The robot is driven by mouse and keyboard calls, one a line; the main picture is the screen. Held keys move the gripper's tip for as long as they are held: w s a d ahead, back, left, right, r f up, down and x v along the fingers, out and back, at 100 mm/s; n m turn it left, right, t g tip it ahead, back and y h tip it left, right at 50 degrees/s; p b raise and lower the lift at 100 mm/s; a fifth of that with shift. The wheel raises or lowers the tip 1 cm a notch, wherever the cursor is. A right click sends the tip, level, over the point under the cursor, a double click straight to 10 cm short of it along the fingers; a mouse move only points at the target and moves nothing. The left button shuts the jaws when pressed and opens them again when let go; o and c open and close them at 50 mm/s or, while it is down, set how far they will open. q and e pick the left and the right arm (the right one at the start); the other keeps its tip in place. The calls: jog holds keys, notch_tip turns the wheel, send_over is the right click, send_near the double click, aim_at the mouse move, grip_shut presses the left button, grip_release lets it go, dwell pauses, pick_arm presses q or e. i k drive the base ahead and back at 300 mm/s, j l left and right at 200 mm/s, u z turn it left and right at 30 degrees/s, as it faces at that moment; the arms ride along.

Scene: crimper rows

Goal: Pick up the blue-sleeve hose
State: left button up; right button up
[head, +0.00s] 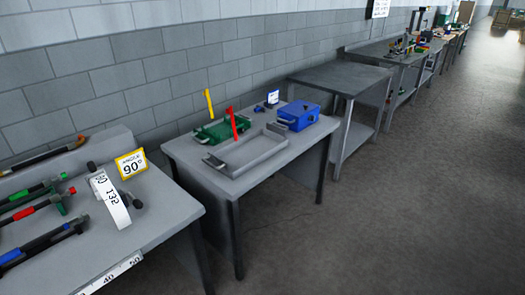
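On the grey table at the lower left, several dark hoses lie side by side. The nearest one is the blue-sleeve hose (45,243), black with a blue band at its left end, which is cut off by the picture's left edge. Behind it lie a hose with a red sleeve (24,213) and one with a green sleeve (30,191). Neither of my grippers shows in the head view.
A dark tool with a white curled label (110,202) and a yellow-framed "90°" sign (131,164) stand right of the hoses. The middle table holds a grey tray (236,163), a green tray (207,136) and a blue box (298,115). Open floor lies at right.

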aim_at(78, 220)
jog(key=u, duration=1.7)
jog(key=i+l+u, duration=0.15)
jog(key=i, duration=0.35)
jog(key=i+l+u, duration=0.2)
jog(key=i, duration=0.25)
